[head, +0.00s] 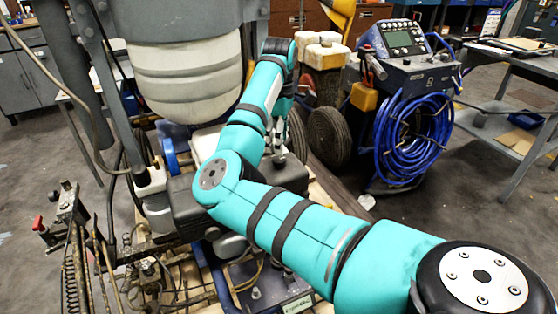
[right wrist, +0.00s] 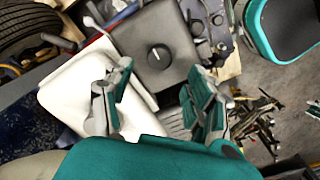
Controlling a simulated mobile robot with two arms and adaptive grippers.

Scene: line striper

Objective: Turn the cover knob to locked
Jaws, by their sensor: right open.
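The cover knob (right wrist: 158,56) is a small round black dial with a light pointer mark, on a dark grey square cover (right wrist: 150,28) in the right wrist view. My right gripper (right wrist: 160,78) is open, with one finger on each side of the view and the knob beyond the gap between the fingertips. The fingers look apart from the knob, and nothing is between them. In the head view, my right gripper (head: 279,157) points down over the machine, partly hidden behind my arm. The knob cannot be made out there. My left gripper is not in view.
A white box (right wrist: 80,85) lies beside the cover. A large pale tank (head: 185,80) and metal posts stand left of my right arm. A blue hose coil (head: 415,135) hangs on a machine at right. A workbench (head: 510,70) stands further right.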

